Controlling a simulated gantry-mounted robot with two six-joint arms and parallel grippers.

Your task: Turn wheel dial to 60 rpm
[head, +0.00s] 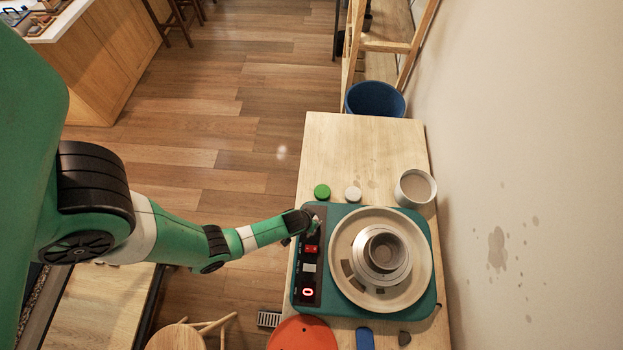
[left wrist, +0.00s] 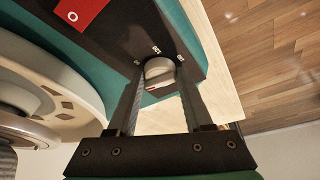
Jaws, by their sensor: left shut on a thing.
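The pottery wheel (head: 436,262) is a teal base with a pale round pan and a dark control panel (head: 306,273) along its left side. The wheel dial (left wrist: 160,70) is a light knob with a red mark, on the dark panel in the left wrist view. Small white marks sit around it, too small to read. My left gripper (left wrist: 161,80) is shut on the dial, one finger on each side. In the head view my left gripper (head: 312,222) is at the panel's far end and hides most of the dial. My right gripper is not in view.
A green lid (head: 322,191), a white lid (head: 353,194) and a cup (head: 415,188) stand behind the wheel. An orange round thing (head: 302,334) and a blue tool (head: 365,339) lie in front.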

